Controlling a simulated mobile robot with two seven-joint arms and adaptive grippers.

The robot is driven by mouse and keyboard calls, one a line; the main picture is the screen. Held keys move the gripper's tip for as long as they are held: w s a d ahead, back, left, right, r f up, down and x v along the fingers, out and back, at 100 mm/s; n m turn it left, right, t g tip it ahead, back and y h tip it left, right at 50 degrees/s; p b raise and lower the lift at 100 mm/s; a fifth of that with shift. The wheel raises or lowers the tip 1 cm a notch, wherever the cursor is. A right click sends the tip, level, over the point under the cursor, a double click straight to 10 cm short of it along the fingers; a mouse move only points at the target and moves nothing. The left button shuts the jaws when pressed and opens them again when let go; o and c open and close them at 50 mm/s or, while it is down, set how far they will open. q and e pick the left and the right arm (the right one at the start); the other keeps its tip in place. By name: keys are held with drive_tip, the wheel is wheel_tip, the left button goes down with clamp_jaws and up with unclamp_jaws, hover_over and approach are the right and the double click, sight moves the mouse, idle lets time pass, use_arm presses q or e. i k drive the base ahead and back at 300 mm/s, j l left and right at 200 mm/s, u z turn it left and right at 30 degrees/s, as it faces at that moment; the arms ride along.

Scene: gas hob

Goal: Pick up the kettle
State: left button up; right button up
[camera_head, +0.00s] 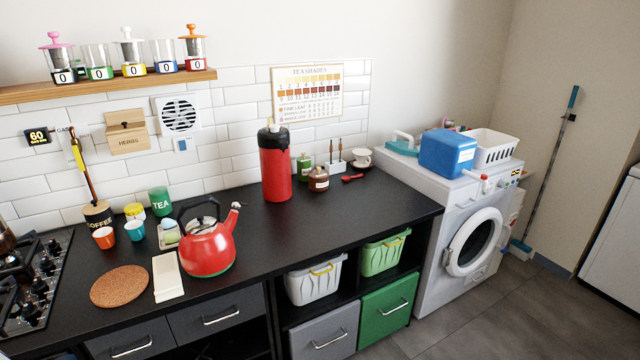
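The red kettle (207,250) stands upright on the black countertop, left of the middle of the view. Its dark handle (199,205) arches over the top and its spout (233,213) points up to the right, with a pale tip. Neither of my grippers shows in the head view, so nothing is seen touching the kettle.
A white tray (167,277) and a round cork mat (119,286) lie left of the kettle. The gas hob (32,280) is at far left. A tall red flask (275,170) stands behind right. The black countertop (340,215) is clear to the kettle's right.

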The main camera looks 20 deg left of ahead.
sight(209, 253)
drive_tip(key=u, duration=1.4)
